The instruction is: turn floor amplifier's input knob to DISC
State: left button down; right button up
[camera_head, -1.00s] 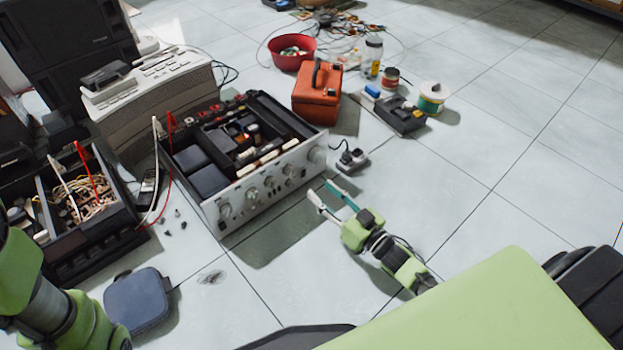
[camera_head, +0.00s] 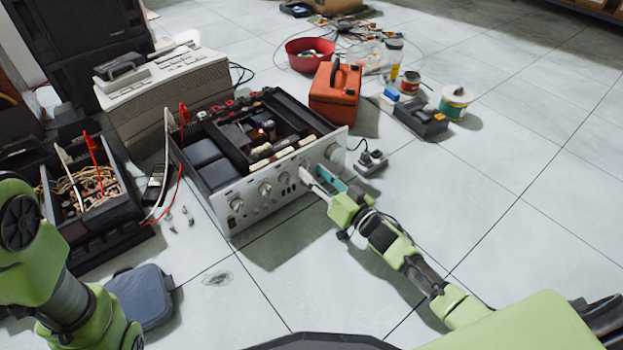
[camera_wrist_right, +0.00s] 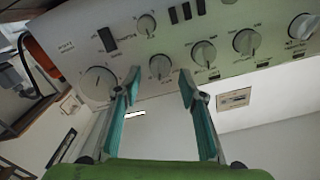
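The amplifier (camera_head: 250,213) sits on the floor with its top open and its silver front panel facing my right arm. The panel, which also shows in the right wrist view (camera_wrist_right: 185,30), carries a row of round knobs. My right gripper (camera_head: 314,177) is open and close to the right part of the panel. In the right wrist view its teal fingers (camera_wrist_right: 159,88) are spread, with a small knob (camera_wrist_right: 160,68) seen between and beyond the tips. A larger knob (camera_wrist_right: 98,85) is left of them. Knob labels are too small to read. My left gripper is out of view.
An orange toolbox (camera_head: 333,98) stands beside the amplifier's right end, near a small socket block (camera_head: 371,163). An open black unit with wires (camera_head: 107,235) lies to the left. A blue-grey pouch (camera_head: 141,296) is in front. Floor at right is mostly clear.

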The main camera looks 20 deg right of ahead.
jog(key=shift+b+x, duration=0.3)
jog(key=shift+x, duration=0.65)
grip_shut()
